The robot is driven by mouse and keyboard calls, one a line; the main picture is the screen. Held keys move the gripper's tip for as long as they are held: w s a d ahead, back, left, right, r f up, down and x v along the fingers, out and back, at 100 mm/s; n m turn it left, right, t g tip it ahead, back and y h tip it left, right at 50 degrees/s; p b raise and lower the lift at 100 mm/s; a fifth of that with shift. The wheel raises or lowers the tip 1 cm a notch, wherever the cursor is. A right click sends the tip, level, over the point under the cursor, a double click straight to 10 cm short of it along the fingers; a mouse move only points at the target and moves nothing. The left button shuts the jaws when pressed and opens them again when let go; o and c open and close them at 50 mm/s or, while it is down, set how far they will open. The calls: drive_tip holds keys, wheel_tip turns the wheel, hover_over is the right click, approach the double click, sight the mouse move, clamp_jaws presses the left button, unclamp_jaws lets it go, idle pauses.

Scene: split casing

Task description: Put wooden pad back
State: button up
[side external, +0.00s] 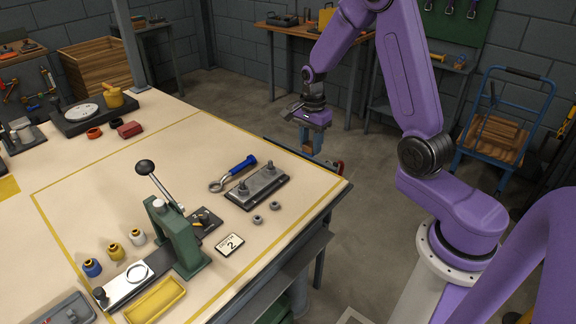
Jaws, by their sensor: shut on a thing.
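My gripper (312,146) hangs beyond the far right edge of the workbench (120,190), pointing down. It is shut on a small piece at its blue-grey fingertips. That piece is mostly hidden and too small to make out clearly; I take it for the wooden pad. No other wooden pad stands out on the bench. A grey metal casing part with upright studs (258,187) lies on the bench, left of and nearer than my gripper. Two grey nuts (265,213) lie beside it.
A blue-handled wrench (235,172) lies behind the casing part. A green lever press (175,235), a number 2 card (230,245), a yellow tray (155,300) and several small bottles (115,251) stand nearer. The middle of the bench is clear. A blue cart (500,130) stands behind.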

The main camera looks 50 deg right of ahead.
drive_tip(key=shift+s+d+r, duration=0.1)
drive_tip(key=shift+s+d, duration=0.4)
drive_tip(key=shift+s, duration=0.1)
drive_tip(key=shift+d, duration=0.2)
drive_tip(key=w+d+f, duration=0.3)
drive_tip(key=w+f, duration=0.1)
drive_tip(key=w, duration=0.4)
hover_over(290, 164)
wheel_tip(290, 164, down, 6)
drive_tip(key=shift+s+a+r, duration=0.1)
drive_tip(key=shift+r, duration=0.1)
drive_tip(key=shift+f, duration=1.7)
drive_tip(key=o, duration=1.1)
drive_tip(key=shift+f, duration=0.15)
